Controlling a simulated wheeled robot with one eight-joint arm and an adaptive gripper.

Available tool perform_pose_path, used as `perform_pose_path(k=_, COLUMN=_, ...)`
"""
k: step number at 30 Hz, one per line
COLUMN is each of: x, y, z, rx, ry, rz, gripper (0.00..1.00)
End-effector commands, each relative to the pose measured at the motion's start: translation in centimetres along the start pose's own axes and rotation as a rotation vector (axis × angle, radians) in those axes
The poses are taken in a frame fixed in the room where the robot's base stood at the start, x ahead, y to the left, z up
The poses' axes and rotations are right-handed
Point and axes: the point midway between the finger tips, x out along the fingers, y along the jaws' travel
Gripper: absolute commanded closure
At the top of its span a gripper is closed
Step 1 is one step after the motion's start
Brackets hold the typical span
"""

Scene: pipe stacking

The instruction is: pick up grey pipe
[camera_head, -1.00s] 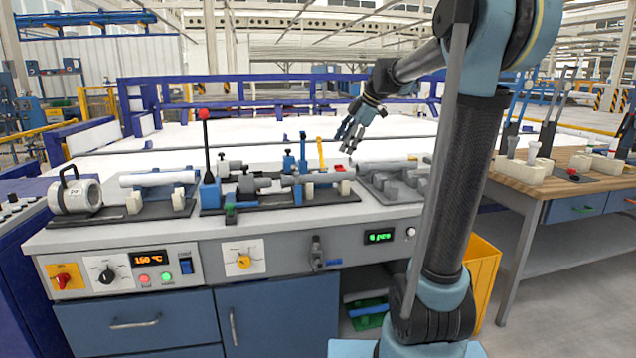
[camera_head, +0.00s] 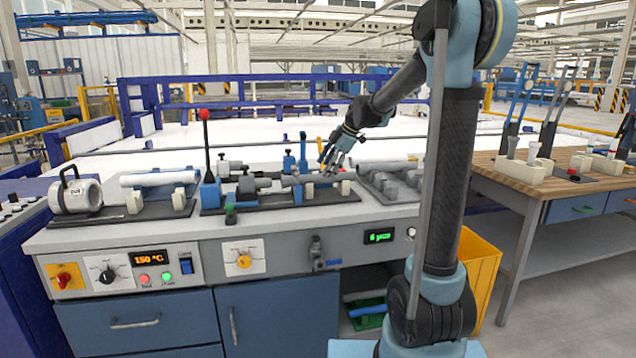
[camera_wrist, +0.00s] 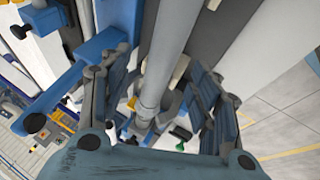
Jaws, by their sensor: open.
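A grey pipe (camera_head: 314,179) lies level in the clamping fixture (camera_head: 256,203) at the middle of the bench, in the head view. My gripper (camera_head: 330,163) is just above its right part, fingers pointing down, open and empty. In the wrist view the grey pipe (camera_wrist: 170,45) runs from the top edge down between my two spread fingers. I cannot tell whether the fingers touch it.
A white pipe (camera_head: 160,177) rests on a holder to the left, beside a round grey device (camera_head: 78,193). A grey rack (camera_head: 405,183) with another pipe (camera_head: 383,165) stands close on the right. A red-knobbed lever (camera_head: 206,140) and blue clamps (camera_head: 303,150) rise nearby.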

Motion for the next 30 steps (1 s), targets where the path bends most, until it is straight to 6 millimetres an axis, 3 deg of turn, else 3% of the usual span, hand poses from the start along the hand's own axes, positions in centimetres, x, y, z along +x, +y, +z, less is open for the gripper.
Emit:
perform_pose_path(k=13, x=4.7, y=-0.4, z=0.2, rx=0.0, ry=0.0, rz=0.001, gripper=0.43)
perform_pose_path(k=23, x=5.3, y=-0.4, z=0.2, rx=0.0, ry=0.0, rz=0.001, gripper=0.43)
perform_pose_path(k=27, x=5.3, y=-0.4, z=0.2, rx=0.001, ry=0.0, rz=0.001, gripper=0.75)
perform_pose_path(k=30, x=5.3, y=-0.4, z=0.2, rx=0.001, ry=0.0, rz=0.001, gripper=0.93)
